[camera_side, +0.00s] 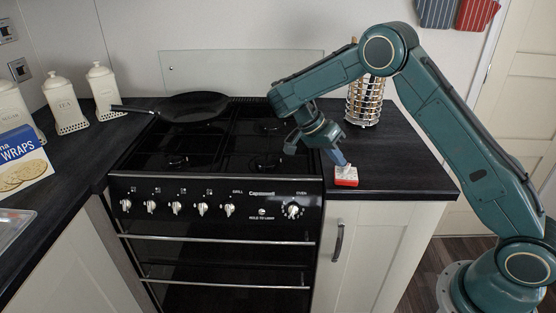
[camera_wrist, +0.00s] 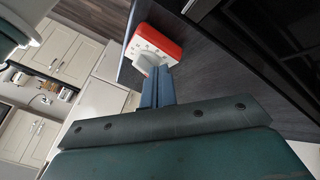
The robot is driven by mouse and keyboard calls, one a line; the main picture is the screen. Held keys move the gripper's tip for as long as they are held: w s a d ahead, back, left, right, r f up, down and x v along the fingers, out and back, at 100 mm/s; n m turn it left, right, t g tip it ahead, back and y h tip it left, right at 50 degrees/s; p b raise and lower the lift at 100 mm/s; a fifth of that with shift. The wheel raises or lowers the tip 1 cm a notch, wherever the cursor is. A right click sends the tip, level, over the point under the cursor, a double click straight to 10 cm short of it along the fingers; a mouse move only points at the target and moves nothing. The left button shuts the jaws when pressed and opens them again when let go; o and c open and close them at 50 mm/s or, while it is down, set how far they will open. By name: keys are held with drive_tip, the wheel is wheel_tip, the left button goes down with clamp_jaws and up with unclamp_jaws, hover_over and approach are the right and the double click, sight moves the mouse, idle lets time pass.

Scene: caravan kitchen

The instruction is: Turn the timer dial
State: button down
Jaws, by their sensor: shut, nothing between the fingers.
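The timer (camera_side: 346,181) is a small red block with a white face and a white dial on top. It sits on the dark worktop right of the cooker, near the front edge. It also shows in the wrist view (camera_wrist: 170,47), with the pale dial (camera_wrist: 146,63) at the fingertips. My gripper (camera_side: 341,161) points down at the timer from above and is shut with nothing between its fingers. In the wrist view the closed fingers (camera_wrist: 156,72) end at or just beside the dial. I cannot tell whether they touch it.
The black cooker (camera_side: 215,190) with its row of knobs stands left of the timer. A black pan (camera_side: 194,106) rests on the hob. A wire rack (camera_side: 366,100) stands behind my gripper. White canisters (camera_side: 64,106) and a wraps box (camera_side: 20,162) are at left.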

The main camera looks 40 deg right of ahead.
drive_tip(key=shift+w+d, duration=0.15)
drive_tip(key=shift+w+d, duration=0.4)
drive_tip(key=shift+d, duration=0.05)
drive_tip(key=shift+s+a, duration=0.1)
drive_tip(key=shift+a, duration=0.05)
idle(0.4)
